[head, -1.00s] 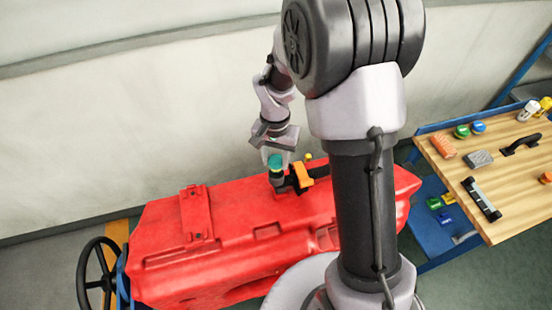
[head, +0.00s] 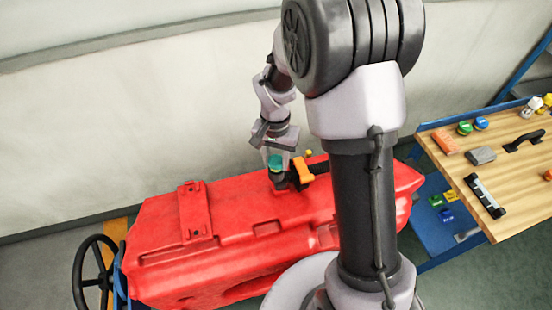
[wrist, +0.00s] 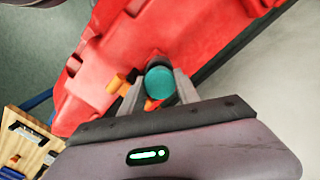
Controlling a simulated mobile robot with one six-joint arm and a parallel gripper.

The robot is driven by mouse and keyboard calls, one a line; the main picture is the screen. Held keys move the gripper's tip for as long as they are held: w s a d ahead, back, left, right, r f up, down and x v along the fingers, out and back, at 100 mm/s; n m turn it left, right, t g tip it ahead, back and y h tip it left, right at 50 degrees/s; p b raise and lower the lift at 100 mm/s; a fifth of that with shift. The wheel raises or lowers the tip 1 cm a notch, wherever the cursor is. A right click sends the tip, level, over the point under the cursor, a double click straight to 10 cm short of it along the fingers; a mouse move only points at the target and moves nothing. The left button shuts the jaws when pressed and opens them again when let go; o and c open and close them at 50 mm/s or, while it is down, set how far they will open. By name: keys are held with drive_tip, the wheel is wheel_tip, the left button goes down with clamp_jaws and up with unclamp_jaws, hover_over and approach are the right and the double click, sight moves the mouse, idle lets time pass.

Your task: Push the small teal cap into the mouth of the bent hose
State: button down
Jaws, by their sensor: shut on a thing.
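The small teal cap (head: 276,161) is between the fingers of my gripper (head: 278,164), above the red tank. In the wrist view my gripper (wrist: 159,84) is shut on the cap (wrist: 160,83), one finger on each side, and its round flat top faces the camera. A dark upright stub, apparently the bent hose (head: 278,179), shows directly under the cap. In the wrist view a bit of dark hose (wrist: 157,58) shows past the cap's edge. The cap hides the hose mouth, so I cannot tell whether the cap is seated in it.
The red tank (head: 225,255) lies below. An orange fitting (head: 303,174) stands close right of the hose, with a small yellow knob (head: 309,153) behind it. A wooden bench (head: 515,190) with several loose items stands at the right. A pale wall (head: 120,130) rises behind.

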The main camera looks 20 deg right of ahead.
drive_tip(key=shift+f, duration=0.1)
drive_tip(key=shift+f+b, duration=0.35)
drive_tip(key=shift+b, duration=0.1)
drive_tip(key=shift+f, duration=0.15)
idle(0.3)
drive_tip(key=c, duration=0.8)
unclamp_jaws()
drive_tip(key=shift+d, duration=0.1)
drive_tip(key=o, duration=0.5)
